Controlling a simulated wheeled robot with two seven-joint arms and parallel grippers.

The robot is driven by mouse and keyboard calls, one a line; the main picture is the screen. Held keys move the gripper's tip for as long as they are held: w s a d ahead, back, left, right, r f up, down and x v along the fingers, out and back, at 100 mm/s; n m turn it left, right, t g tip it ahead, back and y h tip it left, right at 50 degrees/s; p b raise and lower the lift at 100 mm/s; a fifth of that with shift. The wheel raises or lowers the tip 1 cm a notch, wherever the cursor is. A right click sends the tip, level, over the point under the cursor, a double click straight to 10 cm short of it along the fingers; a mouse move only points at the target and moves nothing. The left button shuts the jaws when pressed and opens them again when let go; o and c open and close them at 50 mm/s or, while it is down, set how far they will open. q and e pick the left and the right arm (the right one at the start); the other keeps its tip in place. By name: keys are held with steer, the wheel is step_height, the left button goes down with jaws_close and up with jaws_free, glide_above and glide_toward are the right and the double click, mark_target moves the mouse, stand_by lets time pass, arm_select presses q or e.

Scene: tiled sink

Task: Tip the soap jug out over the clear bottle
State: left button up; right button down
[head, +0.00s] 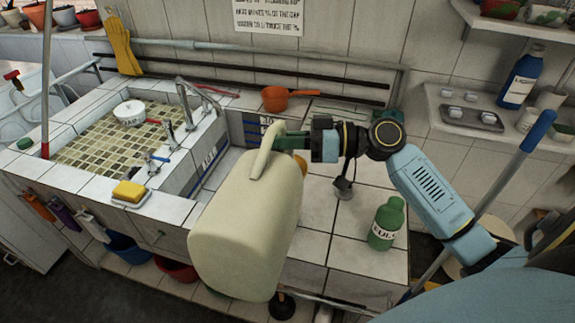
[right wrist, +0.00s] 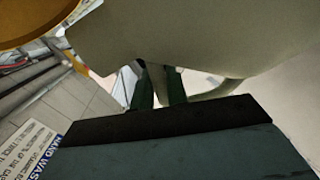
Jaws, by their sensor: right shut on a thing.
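The cream soap jug (head: 245,225) hangs large in the middle of the head view, leaning a little, in front of the sink counter. My right gripper (head: 290,142) is shut on its handle (head: 262,150). In the right wrist view the fingers (right wrist: 160,88) close around the handle, and the jug's body (right wrist: 185,40) fills the top. An orange-yellow round part (right wrist: 25,22) shows there at the upper left. I cannot make out a clear bottle in either view; the jug hides part of the counter. My left gripper is not in view.
A green bottle (head: 386,224) stands on the tiles right of the jug. The tiled sink (head: 115,140) with a white bowl (head: 130,113), a yellow sponge (head: 129,191) and taps (head: 187,105) is at left. An orange pan (head: 277,99) lies behind. A shelf holds a blue bottle (head: 521,78).

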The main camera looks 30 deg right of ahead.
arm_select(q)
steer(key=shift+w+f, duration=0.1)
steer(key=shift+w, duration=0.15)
arm_select(e)
steer(key=shift+w+d+r+m, duration=0.25)
steer(key=shift+w+d+m, duration=0.2)
steer(key=shift+m, duration=0.35)
stand_by(5.1)
